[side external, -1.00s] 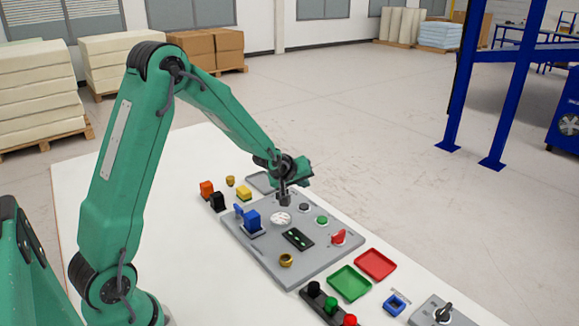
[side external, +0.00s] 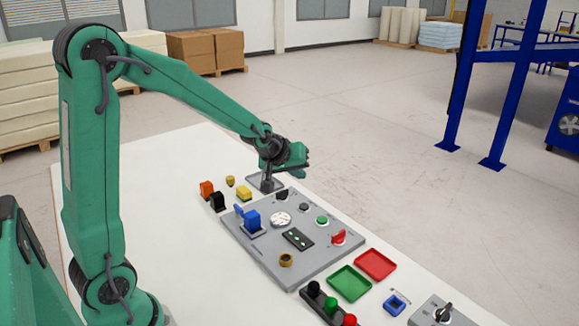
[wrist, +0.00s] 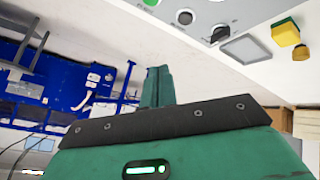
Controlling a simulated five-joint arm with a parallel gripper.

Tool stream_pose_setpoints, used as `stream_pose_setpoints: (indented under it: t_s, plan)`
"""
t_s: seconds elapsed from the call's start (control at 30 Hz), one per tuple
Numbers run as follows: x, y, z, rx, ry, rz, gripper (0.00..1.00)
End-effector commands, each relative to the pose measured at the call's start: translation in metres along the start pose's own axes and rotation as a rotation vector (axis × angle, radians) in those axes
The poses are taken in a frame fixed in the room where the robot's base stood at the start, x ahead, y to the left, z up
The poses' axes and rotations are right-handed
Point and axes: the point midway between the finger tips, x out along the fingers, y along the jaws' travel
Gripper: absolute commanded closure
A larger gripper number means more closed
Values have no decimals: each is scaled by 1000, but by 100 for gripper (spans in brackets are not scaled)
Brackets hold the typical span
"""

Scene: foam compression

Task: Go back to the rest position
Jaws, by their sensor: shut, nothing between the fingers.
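In the wrist view the gripper (wrist: 157,88) points away from the table. The grey panel (side external: 300,262) lies on the white table and carries a blue switch block (side external: 252,219), a white dial (side external: 281,219), a black knob (side external: 282,195), a green button (side external: 322,220), a red switch (side external: 338,237) and a brass ring (side external: 286,260).
Orange (side external: 206,188), black (side external: 217,201) and yellow (side external: 244,193) blocks stand left of the panel. A green tray (side external: 350,283), a red tray (side external: 375,264) and a blue square ring (side external: 395,304) lie to its right. The white table's left part is clear.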

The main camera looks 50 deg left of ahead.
Motion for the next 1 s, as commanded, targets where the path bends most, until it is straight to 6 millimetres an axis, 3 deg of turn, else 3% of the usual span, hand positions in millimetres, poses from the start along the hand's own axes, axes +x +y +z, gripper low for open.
stream_pose_setpoints:
  t_s: [0.1, 0.43, 1.0]
  plan:
    - [-31, 6, 9, 71, -22, 2, 100]
    - [-107, 6, 43, 271, -95, 5, 100]
    - [-213, -27, 121, 614, -216, 30, 100]
